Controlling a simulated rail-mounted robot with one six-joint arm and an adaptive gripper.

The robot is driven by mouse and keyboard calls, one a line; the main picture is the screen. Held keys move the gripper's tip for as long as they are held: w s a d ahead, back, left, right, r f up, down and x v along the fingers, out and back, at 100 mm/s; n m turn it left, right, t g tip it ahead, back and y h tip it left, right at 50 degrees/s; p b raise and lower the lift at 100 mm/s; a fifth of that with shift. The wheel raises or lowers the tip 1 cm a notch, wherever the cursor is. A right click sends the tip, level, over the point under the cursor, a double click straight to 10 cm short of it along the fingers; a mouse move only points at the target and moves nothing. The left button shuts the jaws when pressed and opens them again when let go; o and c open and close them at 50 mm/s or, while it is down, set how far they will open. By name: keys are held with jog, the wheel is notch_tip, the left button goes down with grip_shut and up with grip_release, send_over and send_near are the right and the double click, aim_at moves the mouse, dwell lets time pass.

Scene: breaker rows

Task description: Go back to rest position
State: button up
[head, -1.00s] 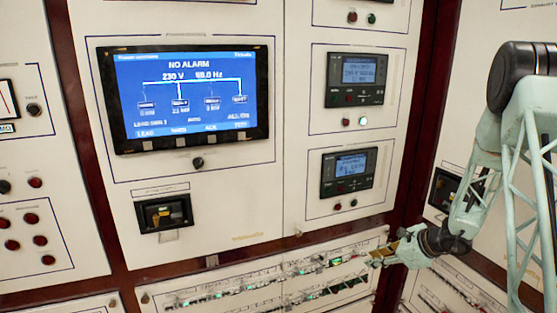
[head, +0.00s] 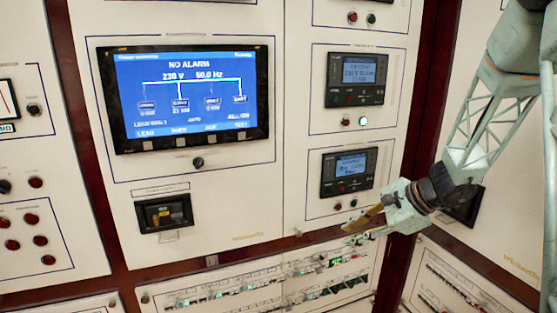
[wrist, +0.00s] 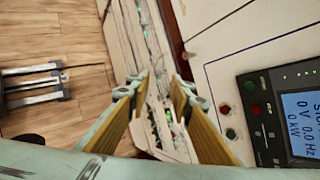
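My gripper (head: 352,228) is at the right of the head view, in front of the panel wall, with its yellow fingers pointing left. In the wrist view its two yellow fingers (wrist: 160,84) stand apart with nothing between them, so it is open and empty. The breaker rows (head: 240,291) run along the lower panel, below and left of the fingertips. In the wrist view the breaker strip (wrist: 148,45) shows beyond and between the fingers. The fingers appear clear of the breakers, though the exact distance cannot be told.
A large blue screen (head: 187,92) reads "NO ALARM" on the upper panel. Two small controllers (head: 357,79) (head: 348,172) are mounted left of my arm. Wooden floor (wrist: 60,115) and a dark metal frame (wrist: 33,83) show in the wrist view.

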jog(key=s+a+r+n+g+h, duration=0.1)
jog(key=s+a+r+n, duration=0.5)
jog(key=s, duration=0.5)
jog(key=s+a+r+n+g, duration=0.1)
jog(key=s+a+r+n, duration=0.2)
jog(key=s+r, duration=0.75)
jog(key=s+d+r+n+h, duration=0.1)
jog(key=s+d+n+h, duration=0.1)
jog(key=s, duration=1.1)
jog(key=s+d+r+n+h, duration=0.1)
jog(key=s+d+n+h, duration=0.2)
jog(key=s, duration=1)
jog(key=shift+d+r+n+t+h, duration=0.35)
jog(key=shift+d+n, duration=0.8)
jog(key=shift+n, duration=0.45)
